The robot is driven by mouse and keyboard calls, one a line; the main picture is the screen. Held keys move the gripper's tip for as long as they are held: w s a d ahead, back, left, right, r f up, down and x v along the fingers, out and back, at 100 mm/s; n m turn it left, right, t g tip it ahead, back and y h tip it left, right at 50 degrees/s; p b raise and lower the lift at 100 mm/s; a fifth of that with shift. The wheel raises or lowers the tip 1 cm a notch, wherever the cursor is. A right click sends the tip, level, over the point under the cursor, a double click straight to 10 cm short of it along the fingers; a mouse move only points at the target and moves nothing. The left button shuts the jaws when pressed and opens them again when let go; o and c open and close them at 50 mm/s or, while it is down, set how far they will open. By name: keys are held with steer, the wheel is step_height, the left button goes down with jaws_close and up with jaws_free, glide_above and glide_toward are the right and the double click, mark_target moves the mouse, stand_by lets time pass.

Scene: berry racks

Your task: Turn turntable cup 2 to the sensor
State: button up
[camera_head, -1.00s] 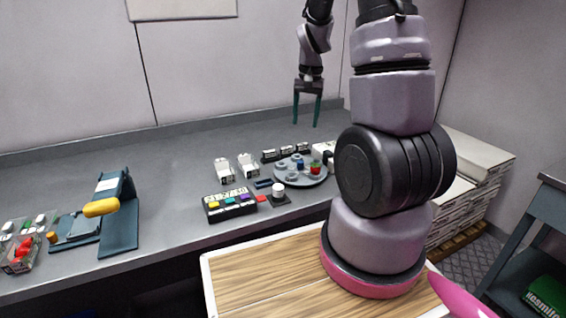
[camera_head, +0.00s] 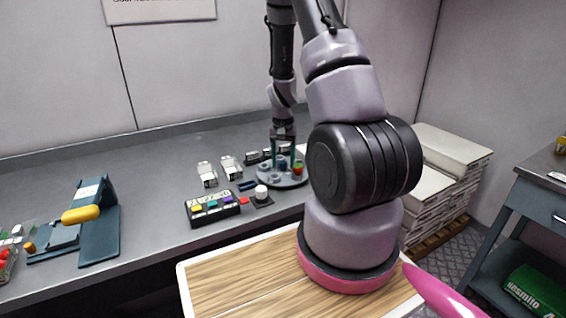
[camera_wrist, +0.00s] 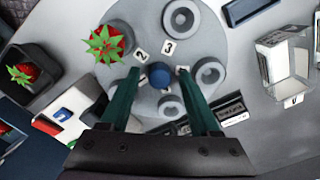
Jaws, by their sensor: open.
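The grey round turntable (camera_wrist: 215,45) carries several ring-shaped cups and small number tags around a blue centre knob (camera_wrist: 160,75). The tag 2 (camera_wrist: 143,56) lies beside a cup holding a strawberry (camera_wrist: 105,43), left of the knob. An empty cup (camera_wrist: 182,17) is near tag 3, another (camera_wrist: 208,75) at the right. My gripper (camera_wrist: 158,76) is open, its green fingers on either side of the knob; contact cannot be told. In the head view the turntable (camera_head: 268,181) sits under my gripper (camera_head: 285,151). I cannot identify the sensor with certainty.
A dark holder with a strawberry (camera_wrist: 24,72) stands left of the turntable in the wrist view. A clear box (camera_wrist: 283,62) stands at the right. In the head view, a colour-button panel (camera_head: 212,208) and a white-topped knob (camera_head: 261,193) stand in front on the grey bench.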

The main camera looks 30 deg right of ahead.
steer(key=shift+f, duration=0.2)
jaws_close()
stand_by(1.4)
